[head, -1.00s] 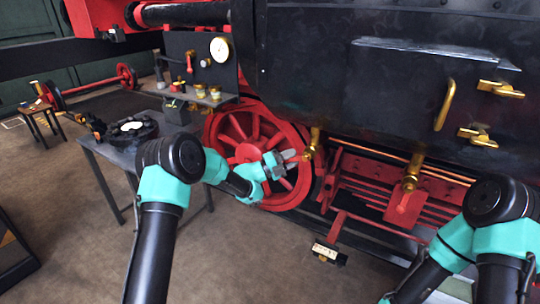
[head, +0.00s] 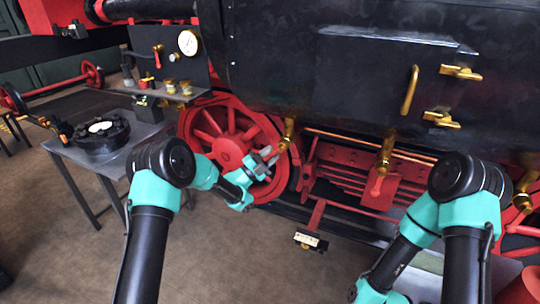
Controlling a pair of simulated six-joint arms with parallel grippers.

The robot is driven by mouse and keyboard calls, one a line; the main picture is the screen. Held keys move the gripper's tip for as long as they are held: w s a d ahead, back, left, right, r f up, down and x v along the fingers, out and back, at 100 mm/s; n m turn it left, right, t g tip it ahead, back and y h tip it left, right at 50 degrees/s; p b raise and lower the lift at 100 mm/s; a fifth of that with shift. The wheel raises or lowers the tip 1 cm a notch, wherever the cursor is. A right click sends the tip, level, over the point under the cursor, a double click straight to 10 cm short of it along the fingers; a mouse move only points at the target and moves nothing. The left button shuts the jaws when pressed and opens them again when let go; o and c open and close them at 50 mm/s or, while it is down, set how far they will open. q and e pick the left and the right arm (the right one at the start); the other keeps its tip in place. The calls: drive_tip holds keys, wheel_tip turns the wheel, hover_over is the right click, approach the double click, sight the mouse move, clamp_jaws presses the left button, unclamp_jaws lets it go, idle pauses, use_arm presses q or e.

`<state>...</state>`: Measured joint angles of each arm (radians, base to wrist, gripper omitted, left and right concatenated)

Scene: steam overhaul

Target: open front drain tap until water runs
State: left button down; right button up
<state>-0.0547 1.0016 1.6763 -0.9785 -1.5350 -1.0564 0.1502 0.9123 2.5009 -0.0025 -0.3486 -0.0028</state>
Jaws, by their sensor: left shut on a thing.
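The front drain tap (head: 288,132) is a brass fitting hanging under the black tank side, just right of the red spoked wheel. My left gripper (head: 270,156) reaches in from the left in front of the wheel. Its jaws are shut at the tap's lower end, on its small handle, which the fingers mostly hide. No running water shows below the tap. My right arm is at the right, and its gripper is outside the picture.
A small labelled block (head: 308,240) sits below on a red bracket. A grey table (head: 88,152) with a round dark part (head: 100,133) stands left. Open floor lies in front.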

use_arm(q)
drive_tip(key=c, duration=0.8)
unclamp_jaws()
drive_tip(key=shift+f, duration=0.1)
drive_tip(key=v, duration=1.7)
drive_tip(key=shift+s+a, duration=0.1)
drive_tip(key=shift+a, duration=0.05)
